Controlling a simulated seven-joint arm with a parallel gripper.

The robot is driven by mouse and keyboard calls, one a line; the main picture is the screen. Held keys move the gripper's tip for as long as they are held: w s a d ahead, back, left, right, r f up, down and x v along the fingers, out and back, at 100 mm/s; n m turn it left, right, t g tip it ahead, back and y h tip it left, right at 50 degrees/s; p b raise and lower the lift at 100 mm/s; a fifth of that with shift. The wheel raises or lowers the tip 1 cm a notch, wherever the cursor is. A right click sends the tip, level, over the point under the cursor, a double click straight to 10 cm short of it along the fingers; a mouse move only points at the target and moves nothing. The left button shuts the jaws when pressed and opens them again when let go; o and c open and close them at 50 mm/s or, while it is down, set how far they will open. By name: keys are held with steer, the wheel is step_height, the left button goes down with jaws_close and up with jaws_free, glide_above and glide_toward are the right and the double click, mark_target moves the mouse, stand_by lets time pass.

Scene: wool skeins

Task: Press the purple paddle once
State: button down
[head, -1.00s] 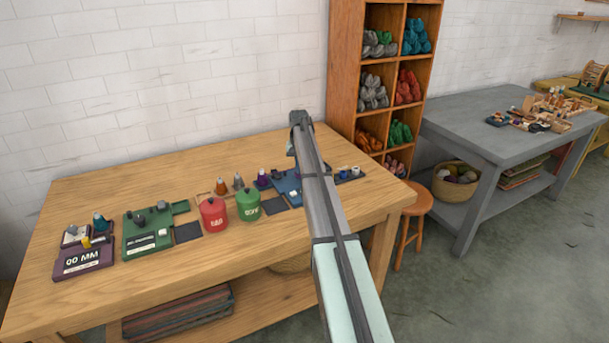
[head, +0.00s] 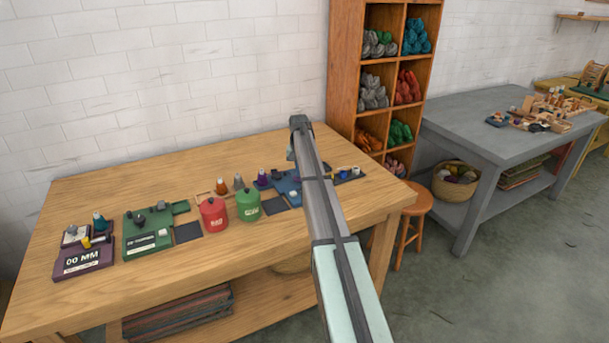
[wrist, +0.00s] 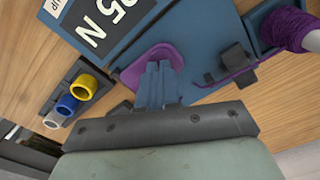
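The purple paddle (wrist: 140,72) is a rounded flat plate on the blue device (wrist: 210,40) in the wrist view. My gripper (wrist: 159,68) has its two grey-blue fingers together with nothing between them. The fingertips overlap the paddle in the picture; I cannot tell whether they touch it.
A dark holder with yellow, blue and white rings (wrist: 72,100) lies left of the fingers.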

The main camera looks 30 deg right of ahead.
steer(key=shift+d, duration=0.1)
step_height(320, 180, up, 8)
stand_by(1.0)
stand_by(0.7)
